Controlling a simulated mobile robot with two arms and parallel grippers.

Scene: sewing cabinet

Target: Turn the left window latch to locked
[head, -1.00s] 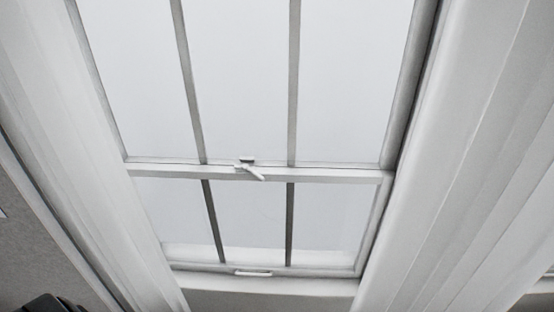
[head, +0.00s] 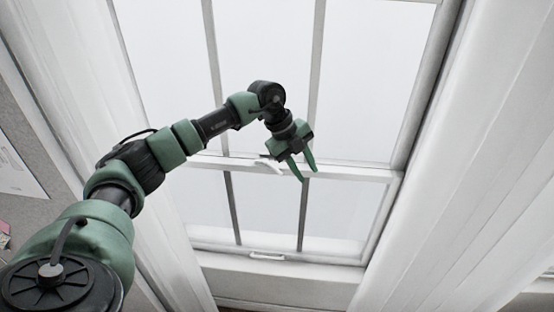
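The window latch (head: 270,166) is a small white lever on the middle rail of the window (head: 350,171). Its lever points down and to the right, at a slant to the rail. The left gripper (head: 307,174) has two green fingers spread apart, with nothing between them. It hangs in front of the rail, just right of the latch in the picture. Its hand partly covers the latch's right side. I cannot tell how far in front of the window it is. My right gripper is out of view.
A white handle (head: 267,257) sits on the window's bottom rail, above the sill (head: 290,277). White curtains (head: 470,150) hang on both sides. A paper sheet (head: 16,172) is on the grey wall at the far left.

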